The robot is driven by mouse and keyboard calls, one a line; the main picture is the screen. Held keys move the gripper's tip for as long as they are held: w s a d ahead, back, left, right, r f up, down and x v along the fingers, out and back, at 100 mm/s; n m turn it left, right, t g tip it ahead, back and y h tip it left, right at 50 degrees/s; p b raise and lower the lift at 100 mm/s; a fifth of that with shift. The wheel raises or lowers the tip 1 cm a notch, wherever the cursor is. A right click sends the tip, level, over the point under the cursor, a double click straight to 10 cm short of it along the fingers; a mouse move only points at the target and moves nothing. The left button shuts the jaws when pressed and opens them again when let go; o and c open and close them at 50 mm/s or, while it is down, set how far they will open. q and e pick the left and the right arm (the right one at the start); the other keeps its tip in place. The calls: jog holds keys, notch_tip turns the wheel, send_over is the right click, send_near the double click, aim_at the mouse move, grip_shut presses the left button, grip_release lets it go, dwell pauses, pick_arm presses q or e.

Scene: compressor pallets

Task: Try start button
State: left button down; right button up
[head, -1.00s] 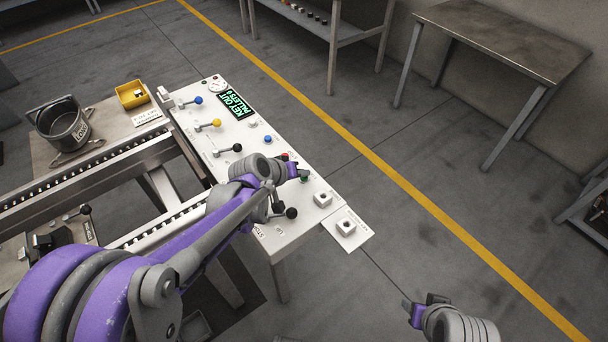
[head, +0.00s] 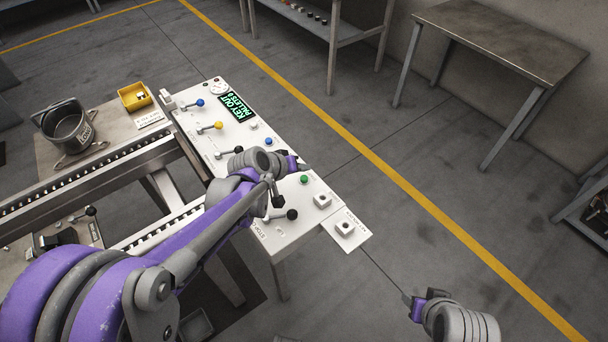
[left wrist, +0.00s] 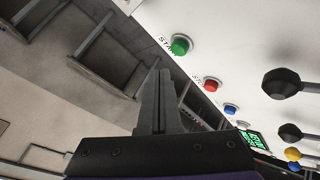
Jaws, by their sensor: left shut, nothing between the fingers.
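The green start button (head: 304,180) sits on the white control panel (head: 266,225). It also shows in the left wrist view (left wrist: 181,45), beside lettering that begins "STA". My left gripper (head: 304,166) is shut and empty over the panel, just beyond the green button in the head view, apart from it. Its closed fingers show in the left wrist view (left wrist: 158,98). The red button (left wrist: 212,84) shows in that view and is hidden behind the gripper in the head view. My right gripper (head: 416,304) hangs over the floor, and its finger gap is unclear.
The panel also has a blue button (head: 268,141), several levers, and a green-lettered display (head: 236,104) reading "KEY OUT" and "PALLETS 4". A black-knobbed lever (head: 291,214) stands close to my left arm. A conveyor (head: 100,168) lies left.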

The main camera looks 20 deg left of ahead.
aim_at(302, 180)
pick_arm(q)
notch_tip(302, 180, up, 4)
jog(key=shift+f+p, duration=0.25)
jog(key=shift+p, duration=0.8)
jog(key=shift+f, duration=0.1)
pick_arm(e)
jog(key=r, duration=0.2)
jog(key=shift+w+r, duration=0.3)
jog(key=shift+r, duration=0.05)
pick_arm(q)
jog(key=s+a+r+m+g+y+p, duration=0.1)
jog(key=s+m+y, duration=0.1)
jog(key=s, duration=1.1)
jog(key=s+a+r+m+g+y+p, duration=0.1)
jog(key=s+y, duration=0.1)
jog(key=s, duration=1.1)
jog(key=shift+a+m+g+p, duration=0.3)
jog(key=shift+m+g+p, duration=0.05)
jog(key=shift+m+g, duration=0.05)
pick_arm(e)
jog(key=r, duration=0.1)
jog(key=w+r, duration=0.1)
jog(key=r, duration=0.1)
jog(key=shift+r, duration=0.25)
pick_arm(q)
jog(key=shift+a, duration=0.1)
pick_arm(e)
jog(key=shift+a, duration=0.15)
